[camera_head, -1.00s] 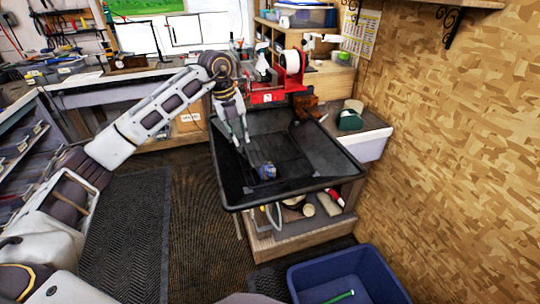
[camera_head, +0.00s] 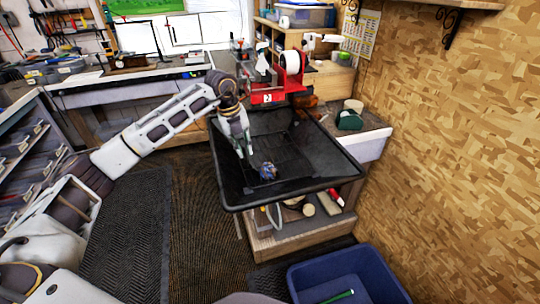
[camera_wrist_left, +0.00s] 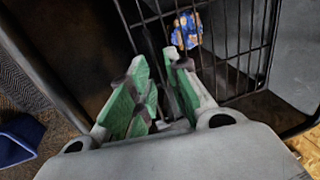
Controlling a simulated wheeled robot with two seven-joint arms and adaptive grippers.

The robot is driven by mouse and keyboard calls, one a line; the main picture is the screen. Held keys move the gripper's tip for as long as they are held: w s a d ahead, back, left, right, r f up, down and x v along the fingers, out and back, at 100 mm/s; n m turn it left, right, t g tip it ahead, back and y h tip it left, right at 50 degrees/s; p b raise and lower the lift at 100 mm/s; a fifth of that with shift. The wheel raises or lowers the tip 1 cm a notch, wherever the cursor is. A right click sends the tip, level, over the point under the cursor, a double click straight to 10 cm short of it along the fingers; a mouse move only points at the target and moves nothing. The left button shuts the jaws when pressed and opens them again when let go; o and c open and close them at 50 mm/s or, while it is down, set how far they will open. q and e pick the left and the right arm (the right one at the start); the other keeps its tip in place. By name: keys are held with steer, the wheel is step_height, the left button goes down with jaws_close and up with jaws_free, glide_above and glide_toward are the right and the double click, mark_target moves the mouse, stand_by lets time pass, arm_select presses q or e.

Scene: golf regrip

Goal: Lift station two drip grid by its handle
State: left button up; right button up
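The drip grid is a black wire rack (camera_head: 290,156) inside a deep black tray (camera_head: 290,197) at the station marked 2. Its parallel bars (camera_wrist_left: 232,48) show ahead of the fingers in the left wrist view. A blue and orange patterned item (camera_head: 267,170) lies at the grid; it also shows in the left wrist view (camera_wrist_left: 187,30). My left gripper (camera_head: 245,152) points down into the left part of the tray. Its green-padded fingers (camera_wrist_left: 160,68) are apart. Dark bars show between and behind them; I cannot tell whether one is the handle. My right gripper is out of view.
A red stand with a white roll (camera_head: 292,62) is behind the tray. A blue bin (camera_head: 350,270) is on the floor in front. Shelf items sit below the tray.

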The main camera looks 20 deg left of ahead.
mark_target(245, 152)
arm_select(q)
steer(key=shift+w+d+f, duration=0.1)
steer(key=shift+d+f, duration=0.05)
steer(key=shift+f, duration=0.7)
steer(key=shift+w+d+f, duration=0.1)
steer(key=shift+f, duration=0.7)
jaws_close()
